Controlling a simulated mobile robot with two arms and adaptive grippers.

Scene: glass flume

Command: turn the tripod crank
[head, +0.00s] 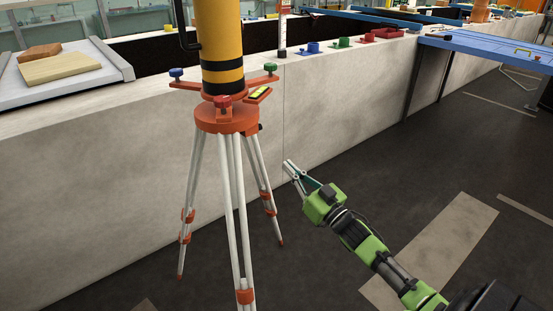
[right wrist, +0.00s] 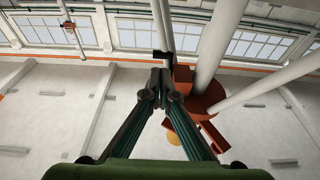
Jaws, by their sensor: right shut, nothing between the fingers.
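The tripod (head: 227,118) has an orange head and white legs with orange clamps, and stands in front of a pale wall. A small black knob-like part (head: 260,127) sits on the right side of its head; I cannot tell for sure that this is the crank. My right gripper (head: 288,166) is shut and empty, to the right of the tripod's legs and below its head, apart from them in the head view. In the right wrist view the orange tripod head (right wrist: 204,101) and white legs are beyond the shut fingertips (right wrist: 165,78). My left gripper is not in view.
A yellow cylinder with black bands (head: 220,40) stands on the tripod. The pale wall (head: 90,180) runs behind it, with colored fittings on its top. A blue table (head: 490,45) is at the right. Dark floor (head: 330,270) lies clear around the arm.

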